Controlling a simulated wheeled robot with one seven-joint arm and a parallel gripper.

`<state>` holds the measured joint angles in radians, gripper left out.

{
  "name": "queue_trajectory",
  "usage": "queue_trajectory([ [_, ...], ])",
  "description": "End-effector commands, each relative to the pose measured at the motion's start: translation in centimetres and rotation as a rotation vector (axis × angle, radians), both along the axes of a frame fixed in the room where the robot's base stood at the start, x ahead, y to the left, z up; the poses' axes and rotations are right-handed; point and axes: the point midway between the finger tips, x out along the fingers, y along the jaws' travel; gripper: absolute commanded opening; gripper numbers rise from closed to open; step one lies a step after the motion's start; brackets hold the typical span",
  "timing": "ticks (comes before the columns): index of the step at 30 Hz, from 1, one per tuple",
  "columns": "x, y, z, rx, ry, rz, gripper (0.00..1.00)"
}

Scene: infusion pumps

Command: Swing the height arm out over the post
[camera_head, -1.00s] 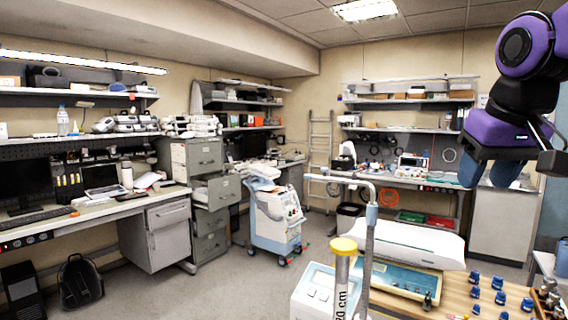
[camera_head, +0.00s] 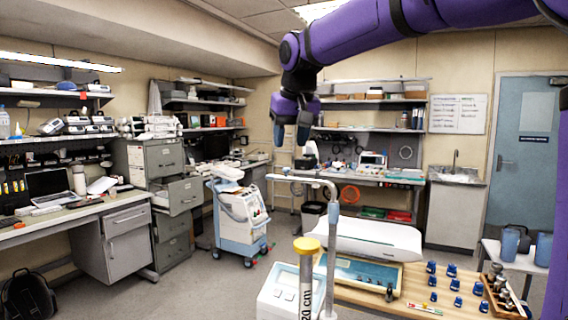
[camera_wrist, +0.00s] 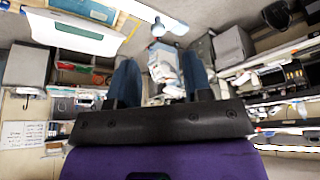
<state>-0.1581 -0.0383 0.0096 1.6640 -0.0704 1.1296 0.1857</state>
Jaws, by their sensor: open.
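The height arm (camera_head: 298,180) is a pale grey bar on top of an upright grey pole (camera_head: 331,250) with a light-blue joint. It reaches leftward from the pole, and its free end is at the left. The post (camera_head: 306,275) has a yellow cap and a "20 cm" mark; it stands upright left of the pole, nearer the camera. I cannot tell whether the bar is over it. My gripper (camera_head: 291,136) is open and empty, above the bar in the picture and apart from it. Its two dark-blue fingers (camera_wrist: 160,80) point down.
A white baby scale (camera_head: 365,238) stands behind the pole on a wooden table (camera_head: 390,308) with several blue-capped pieces (camera_head: 452,270). A white box device (camera_head: 280,292) is beside the post. A pump cart (camera_head: 238,215) stands on the floor at left. Air around the bar looks free.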

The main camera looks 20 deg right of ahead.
Motion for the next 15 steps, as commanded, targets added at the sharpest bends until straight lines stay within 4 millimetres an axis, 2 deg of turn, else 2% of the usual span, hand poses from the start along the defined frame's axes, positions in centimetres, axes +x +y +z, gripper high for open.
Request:
queue_trajectory([
  [3,0.8,0.0,-2.1,0.000,0.003,0.000,0.46],
  [7,1.6,0.0,-4.0,0.000,0.003,0.000,0.46],
  [15,2.4,0.0,-6.0,0.000,0.000,0.000,0.46],
])
